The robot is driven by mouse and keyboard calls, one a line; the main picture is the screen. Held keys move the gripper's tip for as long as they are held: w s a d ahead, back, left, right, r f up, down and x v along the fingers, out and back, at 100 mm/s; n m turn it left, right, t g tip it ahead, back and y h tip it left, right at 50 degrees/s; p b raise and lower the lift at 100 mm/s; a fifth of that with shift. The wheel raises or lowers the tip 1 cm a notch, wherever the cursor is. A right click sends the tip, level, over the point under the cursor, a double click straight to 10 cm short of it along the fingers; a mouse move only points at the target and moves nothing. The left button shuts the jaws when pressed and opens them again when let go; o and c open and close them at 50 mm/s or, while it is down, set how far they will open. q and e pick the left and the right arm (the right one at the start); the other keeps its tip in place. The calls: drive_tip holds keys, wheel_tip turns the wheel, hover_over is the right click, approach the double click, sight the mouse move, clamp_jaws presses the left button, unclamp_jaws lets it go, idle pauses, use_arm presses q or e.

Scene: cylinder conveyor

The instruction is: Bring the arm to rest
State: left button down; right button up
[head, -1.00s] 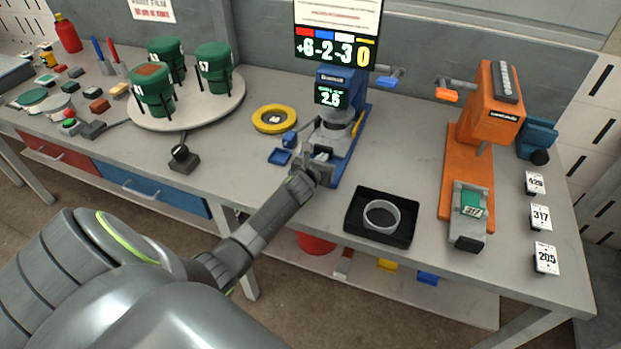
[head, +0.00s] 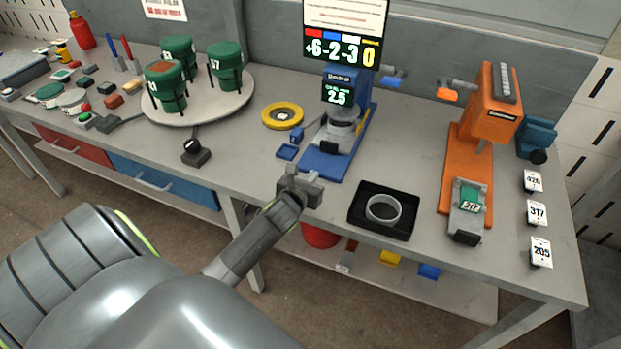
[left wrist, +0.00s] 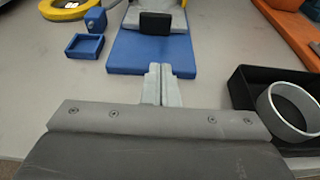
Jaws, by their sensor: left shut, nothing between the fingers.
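My left gripper (head: 308,184) is shut and empty, over the front part of the workbench, just in front of the blue press (head: 330,158). In the left wrist view, its two fingers (left wrist: 158,84) lie side by side, pointing at the front edge of the blue base plate (left wrist: 124,52). My left arm comes in from the lower left of the head view. The right gripper does not show.
A black tray (head: 357,222) holding a grey ring (head: 383,209) stands right of the gripper. Further right is an orange press (head: 470,150). A round turntable (head: 205,113) with green canisters stands at back left. A black-knobbed switch (head: 195,153) sits near the front edge.

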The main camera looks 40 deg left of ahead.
use_arm(q)
drive_tip(key=shift+s, duration=0.2)
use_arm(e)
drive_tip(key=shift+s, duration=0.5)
use_arm(q)
drive_tip(key=shift+s, duration=0.1)
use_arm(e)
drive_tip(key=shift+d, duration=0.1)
